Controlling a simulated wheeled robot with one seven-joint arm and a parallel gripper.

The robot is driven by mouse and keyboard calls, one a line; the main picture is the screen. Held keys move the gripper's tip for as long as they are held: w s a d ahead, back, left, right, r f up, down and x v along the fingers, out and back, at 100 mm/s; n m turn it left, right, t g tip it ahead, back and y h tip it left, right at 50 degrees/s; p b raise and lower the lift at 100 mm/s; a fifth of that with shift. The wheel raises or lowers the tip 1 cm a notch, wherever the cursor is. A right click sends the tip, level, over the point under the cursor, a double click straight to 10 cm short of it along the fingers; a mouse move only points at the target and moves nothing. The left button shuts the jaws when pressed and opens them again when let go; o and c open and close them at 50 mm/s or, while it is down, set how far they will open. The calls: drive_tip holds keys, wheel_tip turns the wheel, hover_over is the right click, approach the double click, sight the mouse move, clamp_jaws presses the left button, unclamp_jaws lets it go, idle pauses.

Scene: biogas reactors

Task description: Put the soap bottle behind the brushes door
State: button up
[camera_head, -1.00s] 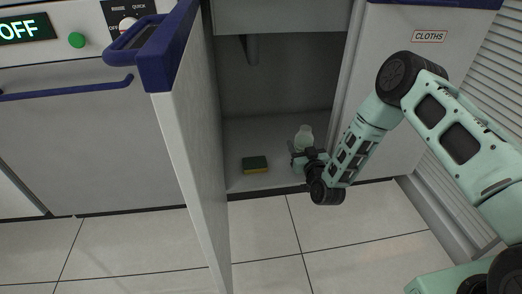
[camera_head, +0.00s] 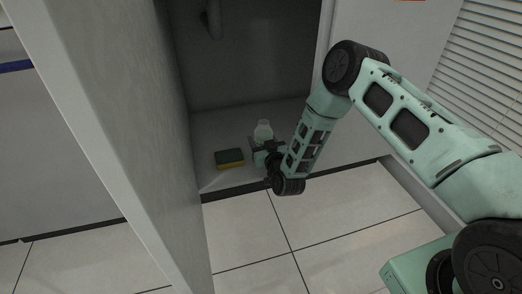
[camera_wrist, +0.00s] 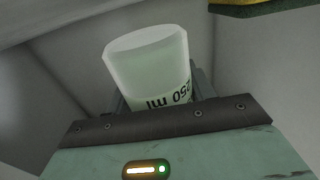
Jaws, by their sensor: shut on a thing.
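A pale translucent bottle (camera_head: 263,131), marked "250 ml" in the wrist view (camera_wrist: 150,65), is inside the open cabinet, low over its floor. I cannot tell whether its base touches the floor. My gripper (camera_head: 266,149) reaches in through the cabinet's front and is shut on the bottle. In the wrist view the bottle stands up between the jaws, and its lower part is hidden by the gripper. The open cabinet door (camera_head: 105,140) stands out on the left. Its label does not show, so I cannot read whether it says brushes.
A green and yellow sponge (camera_head: 229,157) lies on the cabinet floor (camera_head: 215,123), just left of my gripper. A pipe (camera_head: 213,22) hangs at the upper back. A closed panel (camera_head: 352,130) borders the opening on the right. Tiled floor (camera_head: 330,225) in front is clear.

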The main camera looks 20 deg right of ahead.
wheel_tip(320, 180, down, 3)
drive_tip(key=shift+r+b, duration=0.15)
drive_tip(key=shift+b, duration=0.5)
drive_tip(key=shift+r, duration=0.15)
drive_tip(key=o, duration=1.1)
drive_tip(key=shift+o, duration=0.2)
